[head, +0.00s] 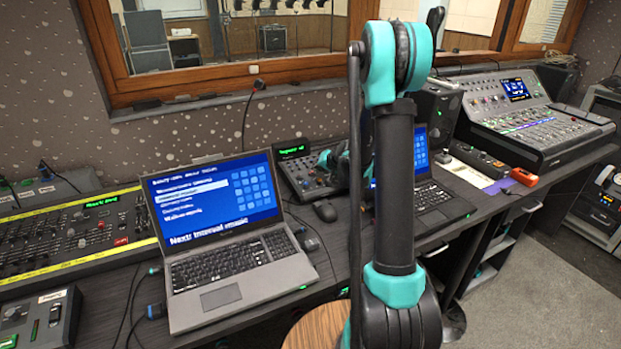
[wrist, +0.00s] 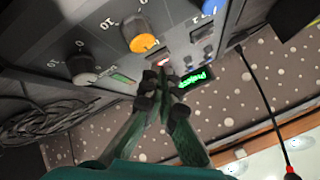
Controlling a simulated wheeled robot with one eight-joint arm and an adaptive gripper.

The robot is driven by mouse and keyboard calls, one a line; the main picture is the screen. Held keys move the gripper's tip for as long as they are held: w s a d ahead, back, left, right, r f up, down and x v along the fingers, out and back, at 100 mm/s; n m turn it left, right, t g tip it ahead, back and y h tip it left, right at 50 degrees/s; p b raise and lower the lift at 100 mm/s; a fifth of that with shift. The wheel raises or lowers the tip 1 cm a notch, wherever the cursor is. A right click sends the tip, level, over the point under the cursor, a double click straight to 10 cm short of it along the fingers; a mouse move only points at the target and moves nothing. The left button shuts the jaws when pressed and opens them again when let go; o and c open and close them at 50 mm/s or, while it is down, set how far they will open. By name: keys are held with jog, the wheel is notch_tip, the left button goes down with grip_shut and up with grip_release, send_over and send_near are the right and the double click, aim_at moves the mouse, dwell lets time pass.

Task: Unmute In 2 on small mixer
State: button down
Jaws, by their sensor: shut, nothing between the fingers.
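The small mixer (head: 312,176), a dark panel with a green-lit display, stands between the two laptops in the head view. In the wrist view its panel (wrist: 60,25) fills the upper left, with an orange knob (wrist: 138,36), a grey knob (wrist: 83,68), part of a blue knob and a green display (wrist: 196,78). My gripper (wrist: 160,76) is shut and empty, its fingertips over the panel between the orange knob and the display. They hide what lies beneath, and contact cannot be told. No In 2 label is readable. In the head view my arm partly hides the gripper.
An open laptop (head: 235,265) stands left of the mixer, with a mouse (head: 325,211) nearby. A second laptop (head: 445,200) and a large console (head: 535,115) are to the right. A long fader desk (head: 75,235) lies at left. Cables (wrist: 45,122) show in the wrist view.

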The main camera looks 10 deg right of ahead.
aim_at(317, 178)
jog(key=shift+f, duration=0.15)
jog(key=shift+f, duration=0.3)
dwell(0.5)
jog(key=shift+r, duration=0.4)
jog(key=shift+s+d+r, duration=0.1)
jog(key=shift+s+r, duration=0.05)
jog(key=shift+r, duration=1.35)
jog(key=shift+s+r, duration=0.15)
jog(key=shift+r, duration=1.35)
